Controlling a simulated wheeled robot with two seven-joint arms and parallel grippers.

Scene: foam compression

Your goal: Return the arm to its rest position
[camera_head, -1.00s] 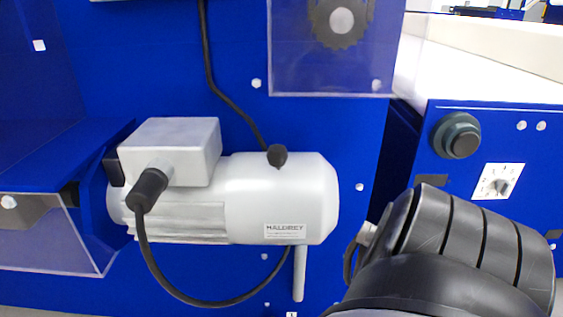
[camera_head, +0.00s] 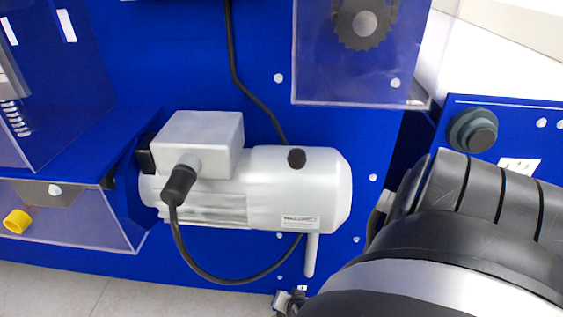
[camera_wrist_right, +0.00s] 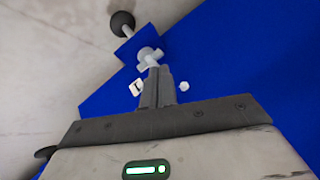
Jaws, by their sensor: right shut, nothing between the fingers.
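My right arm (camera_head: 460,235) enters the head view at the lower right, black with a pale band, in front of the blue machine. Its gripper is not clearly visible there. In the right wrist view my right gripper (camera_wrist_right: 157,85) is shut and empty. Its fingertips point toward a pale lever-like fitting (camera_wrist_right: 149,58) on the blue panel; I cannot tell whether they touch. A black ball knob (camera_wrist_right: 122,23) stands beyond. My left arm and gripper are in neither view.
A grey motor (camera_head: 250,190) with a black cable is mounted left of my arm. A clear guard (camera_head: 360,75) covers a gear above. A yellow cap (camera_head: 16,221) is at far left. Floor (camera_head: 90,290) shows below.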

